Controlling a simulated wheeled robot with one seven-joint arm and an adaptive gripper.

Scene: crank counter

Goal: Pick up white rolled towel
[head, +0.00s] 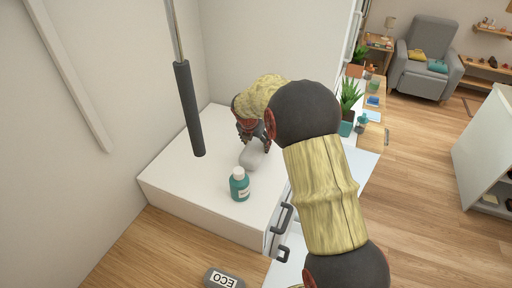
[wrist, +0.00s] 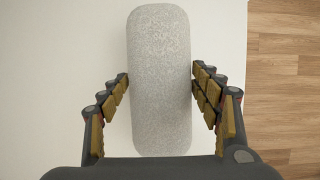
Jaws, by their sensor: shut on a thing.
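The white rolled towel (head: 252,157) lies on the top of a white cabinet (head: 187,165), and its near end shows below my gripper. In the wrist view the towel (wrist: 160,60) is a pale grey, speckled roll with rounded ends, running up and down the picture. My gripper (wrist: 160,90) has one finger along each long side of it, shut on its lower half. In the head view my gripper (head: 252,138) is over the towel's far part and hides it. I cannot tell whether the towel touches the surface.
A teal bottle with a white cap (head: 239,186) stands just in front of the towel. A dark-gripped rod (head: 190,110) hangs at the left. A grey ECO block (head: 224,279) lies on the wooden counter (head: 165,255). A potted plant (head: 348,100) stands beyond my arm.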

